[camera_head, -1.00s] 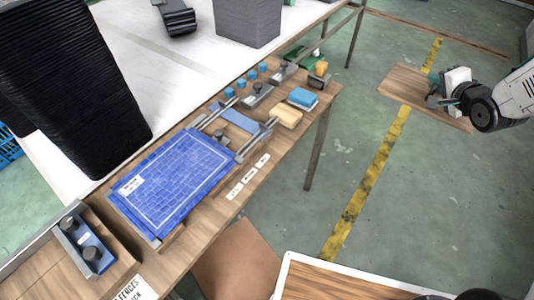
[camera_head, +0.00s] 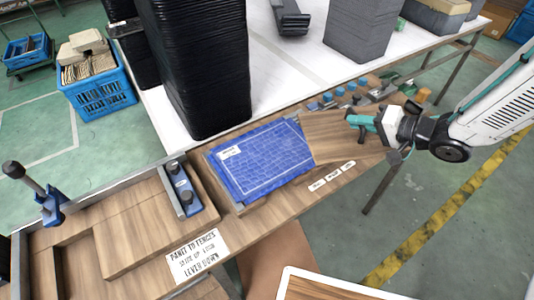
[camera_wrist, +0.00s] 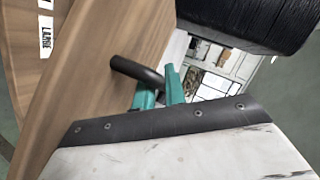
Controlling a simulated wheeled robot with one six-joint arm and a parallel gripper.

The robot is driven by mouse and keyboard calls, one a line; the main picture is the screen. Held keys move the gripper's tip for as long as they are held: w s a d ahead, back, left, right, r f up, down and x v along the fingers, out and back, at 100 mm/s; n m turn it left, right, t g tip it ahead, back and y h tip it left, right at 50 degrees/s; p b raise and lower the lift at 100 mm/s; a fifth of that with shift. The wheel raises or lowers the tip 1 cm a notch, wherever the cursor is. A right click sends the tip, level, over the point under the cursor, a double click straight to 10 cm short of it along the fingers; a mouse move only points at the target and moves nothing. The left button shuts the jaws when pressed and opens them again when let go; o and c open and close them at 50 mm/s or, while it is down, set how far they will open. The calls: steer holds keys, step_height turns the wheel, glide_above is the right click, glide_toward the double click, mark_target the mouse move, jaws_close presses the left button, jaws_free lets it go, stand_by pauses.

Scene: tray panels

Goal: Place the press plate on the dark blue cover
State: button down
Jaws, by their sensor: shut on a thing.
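The dark blue cover (camera_head: 262,158) lies flat on the wooden bench, with a white outline and a small white label at its upper left. The press plate (camera_head: 335,138) is a wooden board with a dark handle, which shows in the wrist view (camera_wrist: 135,70). My gripper (camera_head: 362,122) is shut on that handle, its teal fingertips (camera_wrist: 158,88) around it. The plate is at the cover's right side and hides its right edge in the head view. I cannot tell how high it is above the bench.
Tall black stacks (camera_head: 190,70) stand behind the cover. A blue clamp block (camera_head: 182,188) sits to its left. Small blue parts and blocks (camera_head: 345,95) lie behind the plate. White labels (camera_head: 333,174) run along the bench's front edge.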

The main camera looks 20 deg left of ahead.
mark_target(313, 149)
steer(key=s+a+n+g, duration=0.1)
steer(key=s, duration=0.2)
steer(key=s+a+n+g, duration=0.2)
steer(key=s, duration=0.1)
steer(key=s+a+f+n+g+y, duration=0.1)
steer(key=s+a, duration=0.1)
steer(key=s, duration=0.1)
steer(key=shift+s+a+g, duration=0.1)
steer(key=shift+s+g, duration=0.25)
steer(key=shift+g, duration=0.05)
steer(key=shift+n, duration=0.3)
steer(key=a, duration=0.5)
steer(key=w+a+f, duration=0.1)
steer(key=a, duration=0.8)
steer(key=shift+w+a+f, duration=0.15)
steer(key=shift+w+a, duration=0.2)
steer(key=shift+w+a+f, duration=0.1)
steer(key=shift+a+f, duration=0.2)
steer(key=shift+f, duration=0.6)
steer(key=shift+a+f, duration=0.25)
steer(key=shift+f, duration=0.65)
steer(key=shift+f, duration=0.1)
steer(key=c, duration=1.5)
jaws_free()
steer(key=shift+o, duration=0.2)
steer(key=shift+d, duration=0.15)
steer(key=v, duration=1.2)
steer(key=shift+w, duration=0.1)
